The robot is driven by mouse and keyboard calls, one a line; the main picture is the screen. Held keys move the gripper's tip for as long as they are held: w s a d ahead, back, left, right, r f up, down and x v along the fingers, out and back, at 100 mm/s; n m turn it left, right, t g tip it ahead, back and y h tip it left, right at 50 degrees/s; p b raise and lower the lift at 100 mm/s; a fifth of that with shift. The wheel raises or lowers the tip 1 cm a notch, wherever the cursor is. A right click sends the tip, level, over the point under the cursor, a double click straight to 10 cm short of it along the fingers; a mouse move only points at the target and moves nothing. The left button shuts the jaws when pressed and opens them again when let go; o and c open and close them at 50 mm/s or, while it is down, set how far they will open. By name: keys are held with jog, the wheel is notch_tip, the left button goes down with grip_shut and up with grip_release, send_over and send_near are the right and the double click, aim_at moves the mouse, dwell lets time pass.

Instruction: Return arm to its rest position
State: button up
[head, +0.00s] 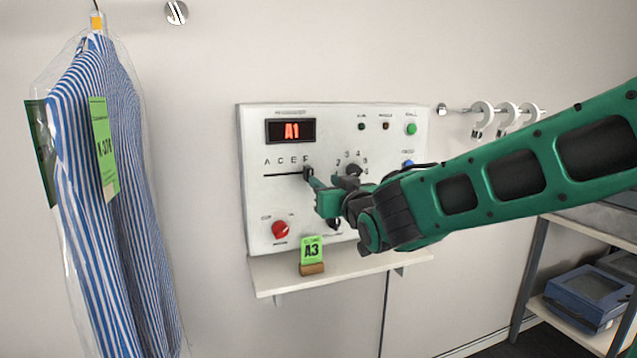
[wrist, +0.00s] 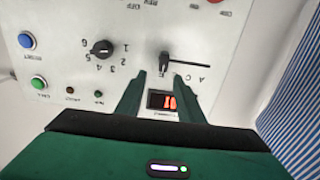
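My green arm reaches in from the right in the head view, with my gripper (head: 312,183) at the front of the white control panel (head: 257,145). In the wrist view my gripper (wrist: 160,76) has its two green fingers apart, with nothing held between them. The black slider knob (wrist: 164,58) shows just beyond the fingertips, on a slot marked with letters. In the head view the knob (head: 308,173) is right by the fingertips; I cannot tell whether they touch. My arm hides part of the panel's lower right.
A small shelf (head: 345,271) below the panel holds a green A3 card (head: 312,249). A striped shirt (head: 120,220) in clear plastic hangs at left. White hanger rings (head: 483,119) hang on a rail at right. A rack (head: 530,270) with a blue bin (head: 587,297) stands at lower right.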

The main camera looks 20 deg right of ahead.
jog(key=shift+s, duration=0.55)
jog(key=shift+d, duration=0.1)
jog(key=s+d+f+m+g+h, duration=0.2)
jog(key=s+d+f+g, duration=0.3)
jog(key=s+d+f, duration=0.3)
jog(key=s+d+f+m+g+h, duration=0.2)
jog(key=s+d+f+g, duration=0.25)
jog(key=d+f, duration=0.5)
jog(key=s+d+f+m+g+y, duration=0.1)
jog(key=s+g, duration=0.3)
jog(key=s, duration=0.9)
jog(key=s+f+m+g+y, duration=0.2)
jog(key=s+f+g, duration=0.2)
jog(key=s, duration=0.9)
jog(key=shift+s+d+f+g, duration=0.2)
jog(key=shift+s+d+g, duration=0.15)
jog(key=shift+d, duration=0.05)
